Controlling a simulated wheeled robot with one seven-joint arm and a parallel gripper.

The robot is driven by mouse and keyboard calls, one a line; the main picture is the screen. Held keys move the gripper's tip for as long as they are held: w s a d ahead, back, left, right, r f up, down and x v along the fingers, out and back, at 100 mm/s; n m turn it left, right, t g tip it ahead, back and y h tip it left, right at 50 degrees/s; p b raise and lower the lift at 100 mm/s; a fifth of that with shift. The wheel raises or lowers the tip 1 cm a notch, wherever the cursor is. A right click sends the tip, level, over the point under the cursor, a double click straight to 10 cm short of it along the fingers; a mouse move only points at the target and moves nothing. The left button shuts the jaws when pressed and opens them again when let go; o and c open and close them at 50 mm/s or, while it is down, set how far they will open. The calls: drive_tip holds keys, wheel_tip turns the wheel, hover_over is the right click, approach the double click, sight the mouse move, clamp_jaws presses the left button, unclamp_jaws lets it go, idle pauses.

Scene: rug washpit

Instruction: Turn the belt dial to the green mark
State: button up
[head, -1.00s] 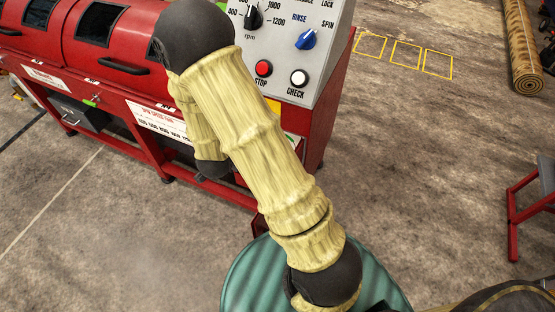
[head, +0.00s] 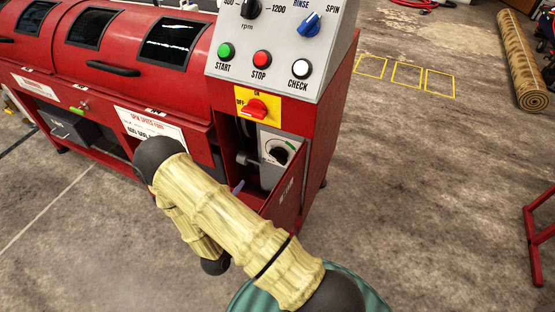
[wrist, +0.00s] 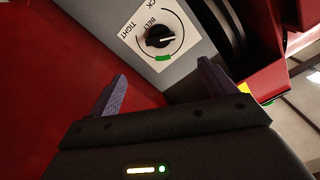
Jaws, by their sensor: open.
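The belt dial (wrist: 158,37) is a black knob on a white plate on a grey box, with its white pointer line aimed to the right in the wrist view. The green mark (wrist: 163,58) is on the arc below the knob, apart from the pointer's end. In the head view the dial (head: 279,154) sits inside an open compartment low on the red machine. My gripper (wrist: 162,78) is open and empty, its two purple-grey fingers short of the dial and not touching it. In the head view my arm hides most of the gripper.
The open red door (head: 287,198) stands beside the compartment. A red switch on a yellow plate (head: 258,107) is just above it. The grey control panel (head: 275,70) carries buttons and knobs. A rolled rug (head: 522,62) and a red stand (head: 540,235) are at the right; the floor between is clear.

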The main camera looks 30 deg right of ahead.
sight(276, 160)
drive_tip(key=b+x, duration=0.1)
drive_tip(key=x, duration=1.6)
drive_tip(key=shift+w+d+b, duration=0.15)
drive_tip(key=shift+d+b, duration=0.05)
drive_tip(key=shift+b, duration=0.2)
drive_tip(key=c, duration=1)
